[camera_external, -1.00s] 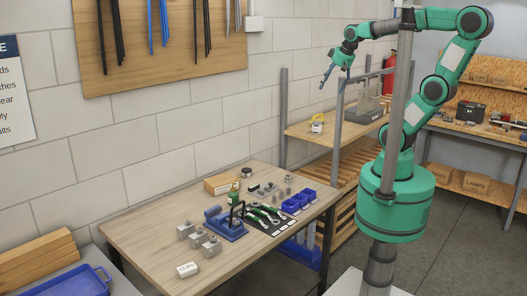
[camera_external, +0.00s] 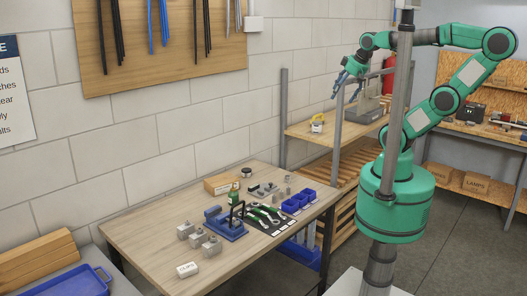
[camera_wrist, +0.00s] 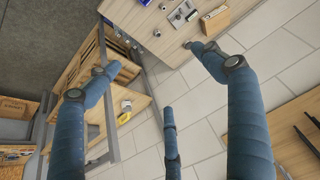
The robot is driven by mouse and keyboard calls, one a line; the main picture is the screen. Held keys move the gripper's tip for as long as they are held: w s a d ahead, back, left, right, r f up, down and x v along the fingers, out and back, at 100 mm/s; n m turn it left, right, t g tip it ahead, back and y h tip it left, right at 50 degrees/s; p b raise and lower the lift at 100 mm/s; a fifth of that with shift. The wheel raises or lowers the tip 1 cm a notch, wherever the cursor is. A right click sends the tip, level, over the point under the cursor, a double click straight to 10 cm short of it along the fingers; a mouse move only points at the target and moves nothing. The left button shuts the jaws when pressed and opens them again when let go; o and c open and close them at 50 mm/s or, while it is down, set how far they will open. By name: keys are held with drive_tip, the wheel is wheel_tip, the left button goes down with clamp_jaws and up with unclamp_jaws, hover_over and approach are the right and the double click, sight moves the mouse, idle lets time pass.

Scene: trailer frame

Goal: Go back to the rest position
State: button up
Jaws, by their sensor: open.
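My green arm (camera_external: 445,100) stands on its base at the right in the external view, bent up and over to the left.
The workbench (camera_external: 150,232) with a blue vise (camera_external: 222,222), tools and blue bins stands at the centre. The wooden shelf (camera_external: 300,130) holds a yellow and white item (camera_external: 317,123). A grey post (camera_external: 401,80) stands before my arm.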

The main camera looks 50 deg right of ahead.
wheel_tip(320, 180, down, 16)
drive_tip(key=b, duration=1.6)
drive_tip(key=shift+f, duration=0.25)
